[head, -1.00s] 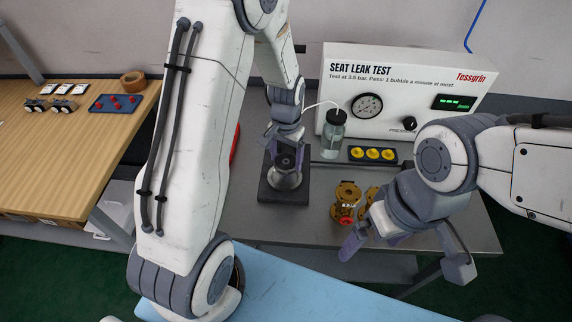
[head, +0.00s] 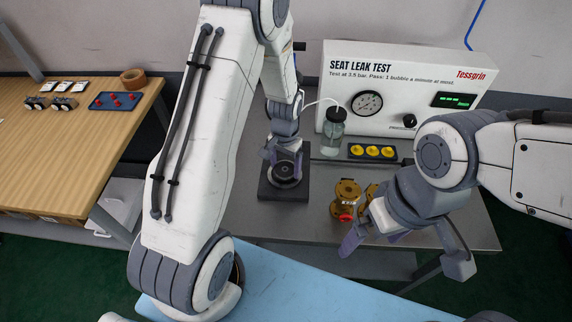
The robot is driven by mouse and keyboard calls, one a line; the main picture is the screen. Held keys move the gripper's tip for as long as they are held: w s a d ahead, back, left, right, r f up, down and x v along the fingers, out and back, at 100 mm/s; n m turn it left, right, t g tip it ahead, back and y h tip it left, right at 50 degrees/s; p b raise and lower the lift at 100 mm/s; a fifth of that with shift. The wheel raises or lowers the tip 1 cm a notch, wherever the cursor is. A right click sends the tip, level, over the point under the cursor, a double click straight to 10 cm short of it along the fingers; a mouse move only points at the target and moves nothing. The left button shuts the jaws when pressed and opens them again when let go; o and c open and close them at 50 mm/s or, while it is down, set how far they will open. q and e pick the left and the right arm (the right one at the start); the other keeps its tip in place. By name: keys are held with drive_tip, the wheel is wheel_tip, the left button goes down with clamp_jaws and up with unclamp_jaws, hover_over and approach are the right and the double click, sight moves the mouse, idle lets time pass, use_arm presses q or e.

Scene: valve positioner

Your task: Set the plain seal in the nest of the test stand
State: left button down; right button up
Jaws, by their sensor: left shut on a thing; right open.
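The test stand (head: 268,190) is a black block on the grey bench, with a round metal nest (head: 285,183) on top. My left gripper (head: 284,158) is right over the nest, shut on a dark round disc (head: 285,170) that appears to be the plain seal. The disc is level with or just above the nest; whether it touches cannot be told. The fingers hide part of its rim. My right gripper (head: 374,239) is open and empty, in front of the bench's front edge, near the brass valve parts (head: 347,195).
A black tray with yellow rings (head: 372,151) lies behind the brass parts. A glass bottle (head: 334,128) with a tube stands before the white seat leak tester (head: 400,75). A wooden table (head: 75,145) at left holds a blue tray (head: 116,101) with red parts.

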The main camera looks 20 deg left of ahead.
sight(285, 169)
use_arm(q)
drive_tip(key=shift+f, duration=0.15)
unclamp_jaws()
drive_tip(key=shift+r, duration=0.4)
wheel_tip(285, 169, up, 12)
drive_tip(key=shift+r+b, duration=0.25)
drive_tip(key=shift+b, duration=0.05)
